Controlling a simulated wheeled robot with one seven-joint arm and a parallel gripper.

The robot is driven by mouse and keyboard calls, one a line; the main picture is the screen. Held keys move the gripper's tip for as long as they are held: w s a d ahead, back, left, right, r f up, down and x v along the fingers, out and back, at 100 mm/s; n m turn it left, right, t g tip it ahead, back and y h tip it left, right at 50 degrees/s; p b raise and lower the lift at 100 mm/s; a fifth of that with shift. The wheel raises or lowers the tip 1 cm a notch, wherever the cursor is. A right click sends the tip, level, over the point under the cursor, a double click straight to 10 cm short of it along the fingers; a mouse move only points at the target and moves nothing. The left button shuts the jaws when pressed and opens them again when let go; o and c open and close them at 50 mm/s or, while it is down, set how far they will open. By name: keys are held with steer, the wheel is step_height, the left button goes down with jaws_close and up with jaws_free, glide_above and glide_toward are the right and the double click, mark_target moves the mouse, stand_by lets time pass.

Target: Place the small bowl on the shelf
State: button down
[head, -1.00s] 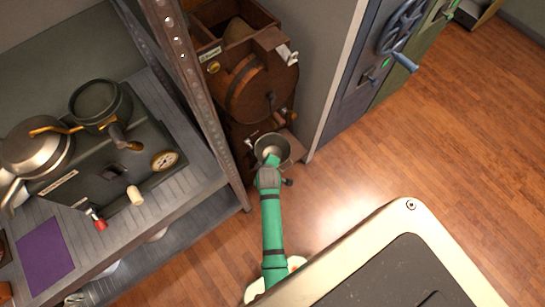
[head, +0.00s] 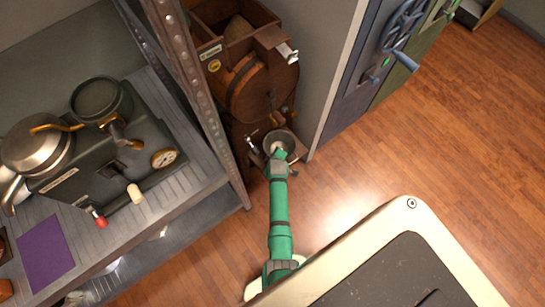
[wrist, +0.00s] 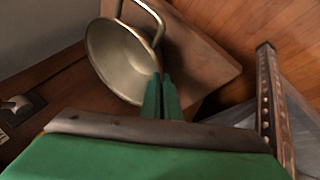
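The small bowl (head: 270,141) is a round metal bowl at the foot of the wooden machine in the head view. In the wrist view the bowl (wrist: 112,52) shows its hollow side, with a curved metal handle at its rim. My gripper (head: 278,154) is at the bowl's near rim. In the wrist view the green fingers of my gripper (wrist: 161,88) are close together over the rim and look shut on it. The grip itself is partly hidden. The grey slatted shelf (head: 118,228) is at the left and bears a dark machine.
A perforated metal post (head: 205,105) stands between the shelf and the bowl. On the shelf are the dark machine with a gauge (head: 150,160) and a purple cloth (head: 46,250). The wooden machine (head: 262,85) is behind the bowl. Open floor (head: 440,150) lies right.

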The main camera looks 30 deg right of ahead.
steer(key=shift+f, duration=0.15)
steer(key=c, duration=2)
jaws_free()
steer(key=v, duration=1.2)
steer(key=s+a+r+m+t, duration=0.2)
steer(key=s+a+r, duration=0.3)
steer(key=a, duration=0.4)
steer(key=s+a+r+m+t, duration=0.15)
steer(key=s+a+r, duration=0.25)
steer(key=s+a, duration=0.4)
steer(key=s+a+r+t+y, duration=0.1)
steer(key=s+a+r+t, duration=0.1)
steer(key=r, duration=0.5)
steer(key=s+a+r+m+t+y, duration=0.1)
steer(key=s+a+r, duration=0.2)
steer(key=s+r, duration=0.2)
steer(key=s+a+r+m+t+y, duration=0.1)
steer(key=s+a+r+t, duration=0.1)
steer(key=r, duration=0.8)
steer(key=shift+s+a+r+t, duration=0.2)
steer(key=shift+s+a, duration=0.05)
steer(key=shift+s, duration=0.3)
steer(key=shift+s+a+r+t, duration=0.15)
steer(key=shift+s+a, duration=0.1)
steer(key=shift+s, duration=0.3)
